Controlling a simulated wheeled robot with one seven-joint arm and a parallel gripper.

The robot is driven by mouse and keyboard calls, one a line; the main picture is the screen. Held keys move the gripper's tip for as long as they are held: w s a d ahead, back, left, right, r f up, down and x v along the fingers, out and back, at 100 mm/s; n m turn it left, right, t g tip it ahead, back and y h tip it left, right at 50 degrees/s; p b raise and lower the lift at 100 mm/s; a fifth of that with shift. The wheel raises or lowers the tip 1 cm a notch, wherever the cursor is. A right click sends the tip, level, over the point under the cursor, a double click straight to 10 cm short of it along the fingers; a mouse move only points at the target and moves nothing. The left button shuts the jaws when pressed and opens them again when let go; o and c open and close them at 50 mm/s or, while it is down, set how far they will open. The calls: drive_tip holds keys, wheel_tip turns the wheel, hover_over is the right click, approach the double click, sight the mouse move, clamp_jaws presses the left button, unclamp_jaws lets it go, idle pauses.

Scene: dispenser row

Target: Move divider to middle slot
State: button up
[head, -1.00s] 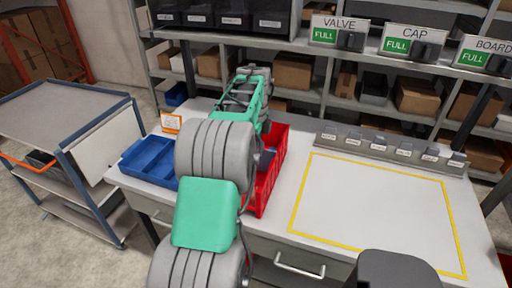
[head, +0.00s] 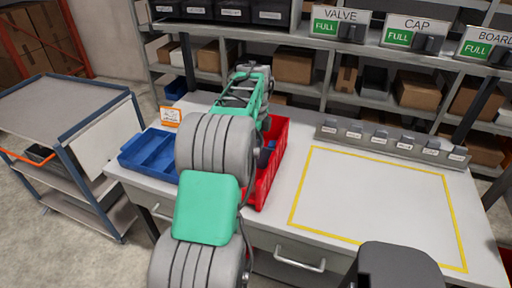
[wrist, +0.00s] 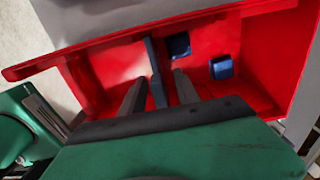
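A red bin (head: 276,160) stands on the workbench, partly hidden behind my arm in the head view. In the wrist view I look down into this red bin (wrist: 115,68). A thin grey-blue upright plate, apparently the divider (wrist: 155,72), stands in it. My gripper (wrist: 157,86) is open, with one finger on each side of the plate and a gap showing beside it. Two small dark blue blocks, one (wrist: 179,45) near the plate and one (wrist: 221,67) farther right, lie in the bin. The slots cannot be made out.
A blue tray (head: 150,152) sits left of the red bin on the workbench (head: 375,205). A yellow-outlined area to the right is clear. A strip of small labelled holders (head: 390,145) lines the back. A grey cart (head: 65,100) stands at the left.

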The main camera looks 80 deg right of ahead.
wheel_tip(320, 180, up, 8)
drive_tip(key=shift+f, duration=0.1)
idle(0.4)
